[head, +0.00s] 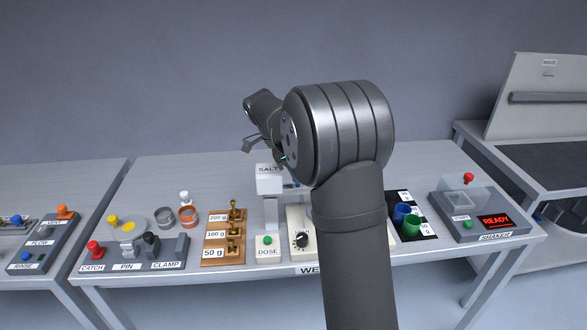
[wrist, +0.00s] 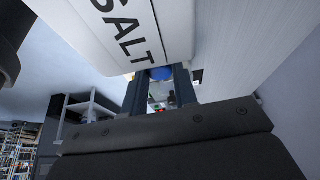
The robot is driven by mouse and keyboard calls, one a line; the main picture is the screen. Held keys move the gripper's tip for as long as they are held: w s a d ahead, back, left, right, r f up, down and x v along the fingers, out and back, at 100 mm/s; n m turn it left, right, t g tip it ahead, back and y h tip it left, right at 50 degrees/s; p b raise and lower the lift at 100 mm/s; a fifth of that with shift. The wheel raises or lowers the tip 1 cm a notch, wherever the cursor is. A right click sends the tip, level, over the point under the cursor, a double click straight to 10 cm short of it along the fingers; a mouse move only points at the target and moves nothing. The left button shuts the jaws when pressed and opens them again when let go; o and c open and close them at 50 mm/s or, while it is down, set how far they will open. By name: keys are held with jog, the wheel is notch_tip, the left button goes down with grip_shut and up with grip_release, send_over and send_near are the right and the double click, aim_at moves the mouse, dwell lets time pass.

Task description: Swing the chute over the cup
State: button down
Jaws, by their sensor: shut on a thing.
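The salt hopper (head: 269,182) is a white box on a post, marked SALT, at the middle of the table. Its white labelled face (wrist: 128,30) fills the top of the wrist view. My gripper (wrist: 161,80) is beside the hopper, its two dark fingers shut on a blue knob (wrist: 161,73), which looks like the chute's handle. In the head view a small bluish part (head: 292,185) shows at the hopper's right side. My arm hides most of the chute and the gripper there. I cannot make out a cup under the hopper.
A scale with a black dial (head: 301,240) stands right of the DOSE button (head: 267,240), partly behind my arm. Brass weights on a wooden rack (head: 222,255) stand left of the hopper.

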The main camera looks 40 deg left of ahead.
jog(key=shift+s+m, duration=0.15)
jog(key=shift+m, duration=0.15)
jog(key=c, duration=1.1)
grip_release()
jog(key=shift+d, duration=0.1)
jog(key=shift+c, duration=0.2)
jog(key=v, duration=1.7)
jog(key=shift+r, duration=0.3)
jog(key=shift+f, duration=0.1)
jog(key=x, duration=1.7)
jog(key=shift+f, duration=0.2)
jog(key=shift+r, duration=0.1)
